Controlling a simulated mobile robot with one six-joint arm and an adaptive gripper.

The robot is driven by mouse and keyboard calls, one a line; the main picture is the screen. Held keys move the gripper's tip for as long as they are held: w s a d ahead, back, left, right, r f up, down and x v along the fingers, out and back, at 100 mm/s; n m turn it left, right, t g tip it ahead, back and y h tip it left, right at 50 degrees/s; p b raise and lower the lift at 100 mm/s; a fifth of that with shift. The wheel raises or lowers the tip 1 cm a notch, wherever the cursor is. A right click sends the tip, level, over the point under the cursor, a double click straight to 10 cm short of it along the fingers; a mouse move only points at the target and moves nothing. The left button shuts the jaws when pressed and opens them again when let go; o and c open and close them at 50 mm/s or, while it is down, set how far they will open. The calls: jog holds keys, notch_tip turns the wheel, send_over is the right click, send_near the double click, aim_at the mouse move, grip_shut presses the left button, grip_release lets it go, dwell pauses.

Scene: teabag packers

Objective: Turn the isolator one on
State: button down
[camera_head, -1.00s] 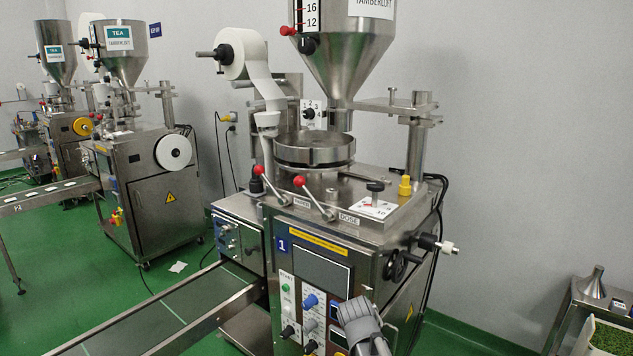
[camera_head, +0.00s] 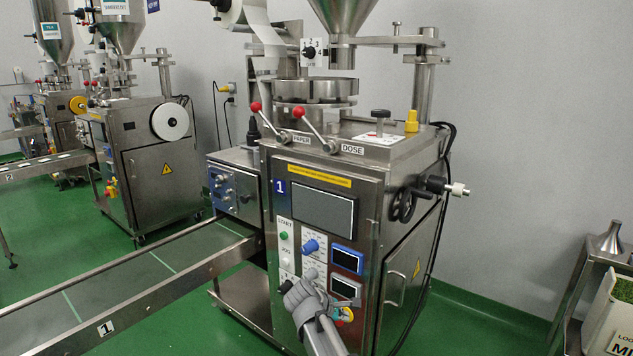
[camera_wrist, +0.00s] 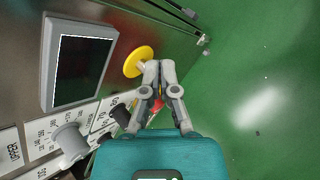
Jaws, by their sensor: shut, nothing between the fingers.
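Machine 1, marked by a blue "1" label (camera_head: 280,187), stands in front of me. Low on its front panel is a round yellow part (camera_head: 347,314), likely the isolator's plate, with some red beside it. My wrist hides part of this area in the head view. In the wrist view the yellow plate (camera_wrist: 134,66) lies just left of the fingertips. My gripper (camera_wrist: 160,66) is shut and empty, with its two fingertips together. A bit of red (camera_wrist: 157,104) shows between the finger links. Whether the fingertips touch the plate, and which way the isolator's handle points, I cannot tell.
The panel also has a dark screen (camera_head: 323,211), a green button (camera_head: 283,236), a blue knob (camera_head: 311,246) and two small displays. A conveyor (camera_head: 130,285) runs off to the left. A handwheel (camera_head: 403,205) juts out at right.

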jog(key=w+a+f+n+t+h+b, duration=0.1)
jog(key=w+a+f+n+t+b, duration=0.2)
jog(key=a+f+n+b, duration=0.3)
jog(key=w+a+f+n+t+h+b, duration=0.1)
jog(key=w+a+f+n+t+b, duration=0.2)
jog(key=a+f+n+b, duration=0.3)
jog(key=w+a+f+b, duration=0.1)
jog(key=a+f+b, duration=0.3)
jog(key=b, duration=0.6)
jog(key=shift+w+a+t+b, duration=0.2)
jog(key=shift+a+t+b, duration=0.2)
jog(key=shift+a, duration=0.25)
jog(key=shift+d+r, duration=0.1)
jog(key=r+x, duration=0.1)
jog(key=x, duration=0.5)
jog(key=shift+w+d+r, duration=0.2)
jog(key=shift+w+d, duration=0.1)
jog(key=shift+w, duration=0.15)
jog(key=shift+s+d+r, duration=0.15)
jog(key=shift+s+d, duration=0.35)
jog(key=shift+d, duration=0.1)
jog(key=shift+s+d, duration=0.4)
jog(key=shift+d, duration=0.15)
jog(key=shift+s+d+r+p, duration=0.1)
jog(key=shift+r+p, duration=0.1)
jog(key=shift+p, duration=0.25)
dwell(0.5)
dwell(0.3)
